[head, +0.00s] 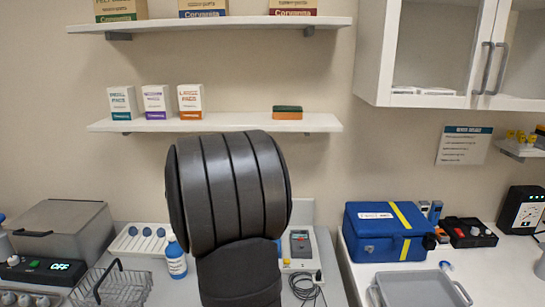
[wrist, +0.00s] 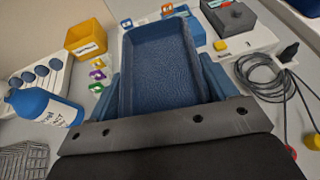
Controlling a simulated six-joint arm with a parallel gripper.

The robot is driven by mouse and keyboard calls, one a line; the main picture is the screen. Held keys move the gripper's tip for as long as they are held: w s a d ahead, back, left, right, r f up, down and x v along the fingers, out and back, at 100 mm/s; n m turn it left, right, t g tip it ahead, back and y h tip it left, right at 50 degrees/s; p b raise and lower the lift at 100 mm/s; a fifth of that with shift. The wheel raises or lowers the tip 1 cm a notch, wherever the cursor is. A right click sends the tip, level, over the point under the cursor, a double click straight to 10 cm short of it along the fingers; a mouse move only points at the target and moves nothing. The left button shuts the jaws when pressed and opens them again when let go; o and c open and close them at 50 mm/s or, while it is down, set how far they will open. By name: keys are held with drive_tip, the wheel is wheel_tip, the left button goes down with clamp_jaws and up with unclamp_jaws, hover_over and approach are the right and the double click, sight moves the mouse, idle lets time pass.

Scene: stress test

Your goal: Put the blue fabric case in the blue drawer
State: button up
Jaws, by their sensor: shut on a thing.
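My gripper (wrist: 166,82) is shut on a blue, open-topped, rectangular case (wrist: 158,62) with a grained, fabric-like surface. Its hollow inside faces the wrist camera and looks empty. I take it as the blue fabric case. In the head view my dark arm hides the gripper and the held case. A larger blue box (head: 362,237) with a yellow strip and a white label stands shut on the right counter. I cannot make out a blue drawer for sure in either view.
A blue-and-white bottle (head: 175,260), a wire basket (head: 112,287) and a grey metal box (head: 62,232) stand left. A grey tray (head: 420,290) lies right. A yellow bin (wrist: 90,40) and coiled dark cable (wrist: 265,78) flank the held case. Shelves (head: 215,123) hang behind.

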drive_tip(key=w+d, duration=0.2)
drive_tip(key=d, duration=0.1)
drive_tip(key=w+d+f+m+h, duration=0.1)
drive_tip(key=w+d, duration=0.2)
drive_tip(key=w+d+m+h, duration=0.1)
drive_tip(key=w+d, duration=0.1)
drive_tip(key=d, duration=0.1)
drive_tip(key=shift+w+f+g, duration=0.15)
drive_tip(key=shift+f+g, duration=0.15)
drive_tip(key=shift+f, duration=0.1)
